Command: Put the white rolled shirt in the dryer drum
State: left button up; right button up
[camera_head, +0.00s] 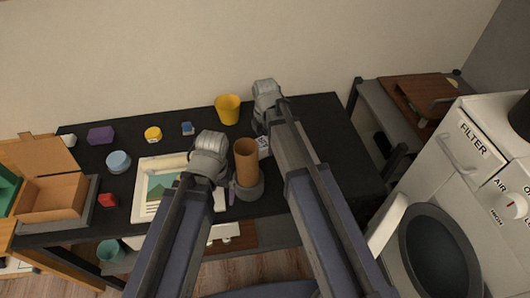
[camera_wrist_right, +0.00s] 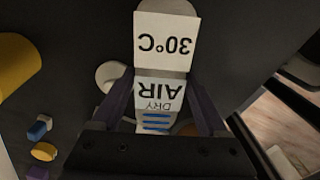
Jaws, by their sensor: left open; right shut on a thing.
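A white card reading "30°C" and "AIR DRY" (camera_wrist_right: 160,90) is between the fingers of my right gripper (camera_wrist_right: 162,105), which is shut on it. In the head view the card (camera_head: 264,148) shows small, low over the black desk, behind the brown cylinder. My left gripper (camera_head: 205,185) is open at the right edge of a white-framed picture or tray. A pale roll (camera_head: 163,162), possibly the white rolled shirt, lies along its top edge, left of that gripper. The dryer drum (camera_head: 438,255) is at the lower right, its white door (camera_head: 385,224) swung open.
A brown cylinder (camera_head: 246,165) stands between my arms. A yellow cup (camera_head: 228,109) is behind. A side table (camera_head: 390,120) stands between desk and dryer.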

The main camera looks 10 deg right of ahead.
aim_at(265, 142)
pick_arm(q)
jog(key=shift+f+b, duration=1.95)
pick_arm(e)
jog(key=shift+f, duration=1.9)
pick_arm(q)
jog(key=shift+r, duration=0.15)
pick_arm(e)
jog(key=shift+r, duration=0.1)
jog(key=o, duration=1.4)
notch_tip(265, 142, up, 12)
jog(key=p, duration=1.2)
jog(key=shift+r, duration=0.1)
pick_arm(q)
notch_tip(265, 142, up, 12)
